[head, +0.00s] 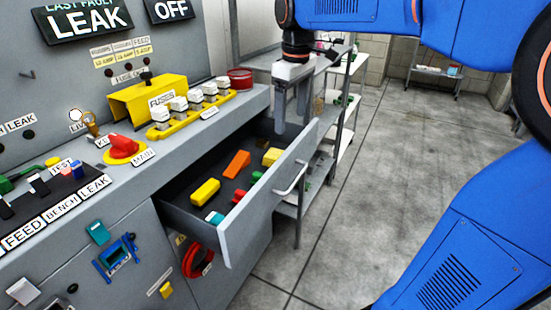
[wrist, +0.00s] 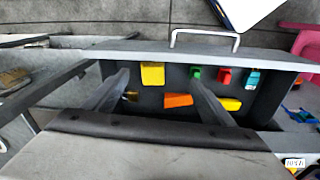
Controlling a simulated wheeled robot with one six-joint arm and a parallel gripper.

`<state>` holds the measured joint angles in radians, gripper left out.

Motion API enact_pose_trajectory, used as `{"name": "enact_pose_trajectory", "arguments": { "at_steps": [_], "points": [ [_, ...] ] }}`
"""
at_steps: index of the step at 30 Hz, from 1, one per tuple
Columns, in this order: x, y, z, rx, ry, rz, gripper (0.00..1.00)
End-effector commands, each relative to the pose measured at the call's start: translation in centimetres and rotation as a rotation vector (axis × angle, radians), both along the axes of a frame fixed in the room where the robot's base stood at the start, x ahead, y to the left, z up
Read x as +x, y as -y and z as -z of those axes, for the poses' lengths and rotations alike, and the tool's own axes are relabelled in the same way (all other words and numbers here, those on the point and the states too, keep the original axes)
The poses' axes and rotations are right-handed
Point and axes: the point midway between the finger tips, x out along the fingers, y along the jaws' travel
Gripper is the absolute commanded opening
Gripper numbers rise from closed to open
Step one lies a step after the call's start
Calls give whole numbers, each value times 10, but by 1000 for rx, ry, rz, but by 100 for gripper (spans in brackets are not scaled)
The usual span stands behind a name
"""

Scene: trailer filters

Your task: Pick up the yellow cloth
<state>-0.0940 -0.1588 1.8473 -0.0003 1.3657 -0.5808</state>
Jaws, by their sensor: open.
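The open drawer (head: 222,232) holds two yellow items. A squarish yellow piece (head: 271,157), which looks like the yellow cloth, lies at the drawer's right end in the head view; it also shows in the wrist view (wrist: 152,74). A longer yellow block (head: 205,191) lies nearer the left end, also in the wrist view (wrist: 231,104). My gripper (head: 291,124) is open and empty above the drawer's right end, fingers pointing down. In the wrist view, the squarish yellow piece shows between my fingertips (wrist: 160,77), apart from them.
An orange wedge (head: 236,164), a red piece (head: 240,195), a green piece (head: 257,175) and a teal piece (head: 214,217) share the drawer. The drawer front with its handle (head: 291,179) stands up as a wall. A shelf rack (head: 345,110) stands behind; the floor at right is clear.

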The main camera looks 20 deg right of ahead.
Motion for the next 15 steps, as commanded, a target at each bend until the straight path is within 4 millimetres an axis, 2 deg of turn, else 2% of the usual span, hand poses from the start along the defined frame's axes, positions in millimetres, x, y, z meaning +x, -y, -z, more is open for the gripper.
{"name": "enact_pose_trajectory", "arguments": {
  "at_steps": [1, 6, 10, 15],
  "points": [
    [16, -4, -2, -4, -16, -31, 77],
    [51, -14, -7, -12, -60, -123, 77],
    [66, -18, -8, -15, -79, -164, 77],
    [72, -20, -3, -15, -87, -182, 77]
  ]
}}
